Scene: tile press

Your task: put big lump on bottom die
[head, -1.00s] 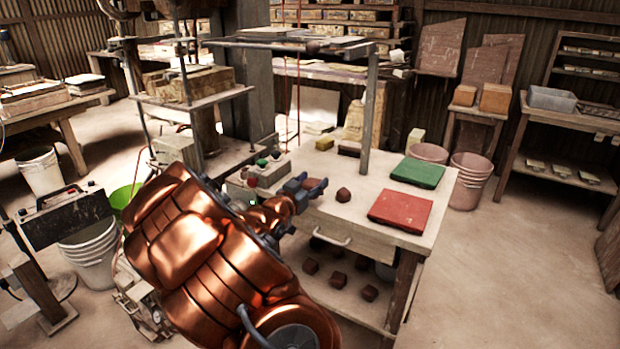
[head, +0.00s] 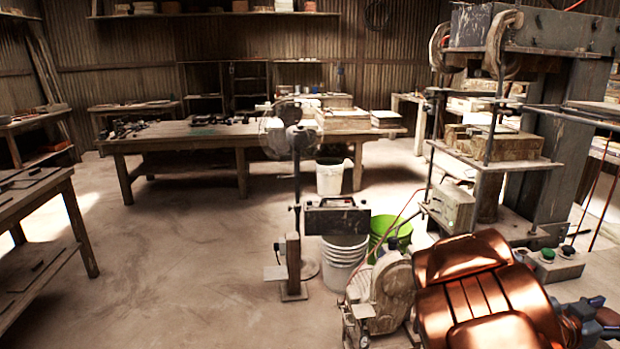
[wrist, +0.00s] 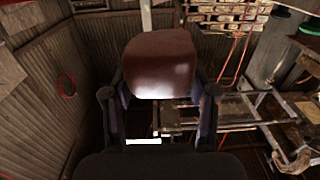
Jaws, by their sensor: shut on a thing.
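A big brown lump (wrist: 160,65) is between the fingers of my gripper (wrist: 162,98) in the wrist view, which is shut on it. The lump sticks out beyond the fingertips. In the head view my gripper (head: 600,318) is at the lower right edge, beside my copper-coloured arm. The press (head: 545,30) stands at the right of the head view, with a plate (head: 485,165) bearing yellowish blocks (head: 510,145). I cannot make out which part is the bottom die.
The floor (head: 180,270) further left is clear.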

